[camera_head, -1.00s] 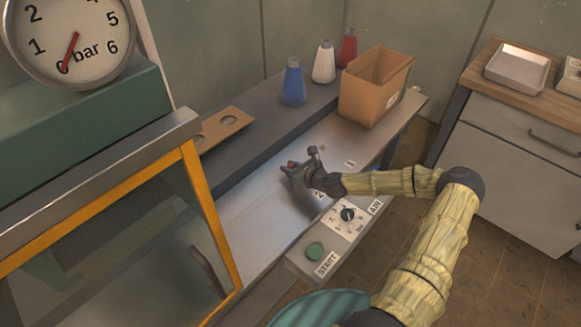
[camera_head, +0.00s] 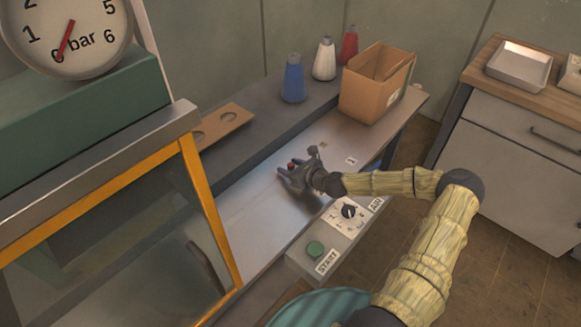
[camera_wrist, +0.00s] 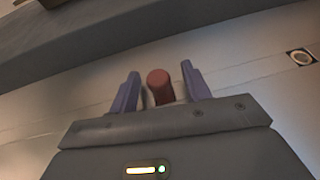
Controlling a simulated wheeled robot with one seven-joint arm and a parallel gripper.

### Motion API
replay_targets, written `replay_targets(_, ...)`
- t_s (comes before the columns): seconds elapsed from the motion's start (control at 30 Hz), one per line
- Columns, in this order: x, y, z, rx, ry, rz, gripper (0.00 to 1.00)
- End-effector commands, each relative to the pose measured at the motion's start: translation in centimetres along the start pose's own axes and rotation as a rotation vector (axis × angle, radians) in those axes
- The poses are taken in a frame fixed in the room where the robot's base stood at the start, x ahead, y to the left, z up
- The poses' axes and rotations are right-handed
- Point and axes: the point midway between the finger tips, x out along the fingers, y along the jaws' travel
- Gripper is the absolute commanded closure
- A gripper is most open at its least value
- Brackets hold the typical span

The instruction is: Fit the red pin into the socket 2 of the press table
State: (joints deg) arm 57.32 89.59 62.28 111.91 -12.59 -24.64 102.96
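The red pin (camera_wrist: 160,86) stands between the two fingers of my gripper (camera_wrist: 160,68) in the wrist view. A narrow gap shows on each side of the pin, so the fingers look open around it. In the head view the pin's red top (camera_head: 291,167) shows at my gripper (camera_head: 287,173), low over the metal top of the press table (camera_head: 250,207). The pin's lower end and socket 2 are hidden by the gripper, so I cannot tell how the pin is seated. Label 1 (camera_head: 350,161) lies on the table farther right.
A cardboard box (camera_head: 372,100) stands at the table's far end. A yellow-framed guard (camera_head: 207,210) is at left.

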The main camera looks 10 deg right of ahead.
Motion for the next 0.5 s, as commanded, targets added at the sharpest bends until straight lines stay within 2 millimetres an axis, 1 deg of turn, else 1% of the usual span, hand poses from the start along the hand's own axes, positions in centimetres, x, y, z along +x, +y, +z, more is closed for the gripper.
replay_targets(0.3, -0.2, 0.0, 0.0, 0.000, 0.001, 0.000, 0.53)
replay_targets(0.43, -1.3, -0.1, 0.0, 0.000, 0.000, -0.001, 0.53)
replay_targets(0.5, -2.3, -0.1, 0.0, 0.001, 0.000, -0.001, 0.53)
